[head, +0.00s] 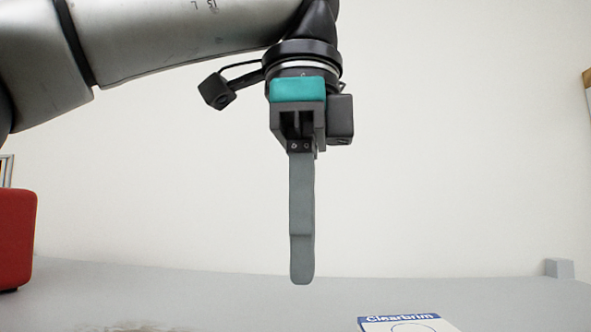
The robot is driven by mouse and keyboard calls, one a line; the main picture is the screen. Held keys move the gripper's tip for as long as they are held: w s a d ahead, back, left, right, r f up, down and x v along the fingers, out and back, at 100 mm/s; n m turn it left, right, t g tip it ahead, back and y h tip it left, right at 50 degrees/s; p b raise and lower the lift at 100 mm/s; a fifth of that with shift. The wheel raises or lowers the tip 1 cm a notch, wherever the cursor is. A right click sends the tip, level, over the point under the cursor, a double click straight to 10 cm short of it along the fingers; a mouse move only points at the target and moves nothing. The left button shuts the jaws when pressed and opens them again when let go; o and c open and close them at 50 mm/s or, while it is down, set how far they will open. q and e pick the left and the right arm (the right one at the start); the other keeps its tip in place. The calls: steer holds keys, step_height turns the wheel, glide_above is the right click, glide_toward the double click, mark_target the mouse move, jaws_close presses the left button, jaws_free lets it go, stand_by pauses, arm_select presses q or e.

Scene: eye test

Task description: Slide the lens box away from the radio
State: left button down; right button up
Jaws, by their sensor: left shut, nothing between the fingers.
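A white box with a blue band lettered "Clearbrim" (405,322), which looks like the lens box, lies on the grey table at the bottom edge. Its near part is cut off by the frame. A red block-like thing (14,240) stands at the left edge, partly out of view; I cannot tell whether it is the radio. My left gripper (301,275) points straight down, shut and empty. It hangs left of the lens box in the picture, apart from it. My right gripper is not in view.
The grey table (220,290) is bare between the red thing and the lens box, except for a brownish patch (140,328) at the bottom edge. A small grey block (559,268) shows at the far right. A pale wall (450,150) stands behind.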

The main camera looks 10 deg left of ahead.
arm_select(q)
steer(key=r, duration=0.3)
steer(key=shift+s+a+r, duration=0.3)
steer(key=shift+a+r, duration=0.05)
stand_by(0.4)
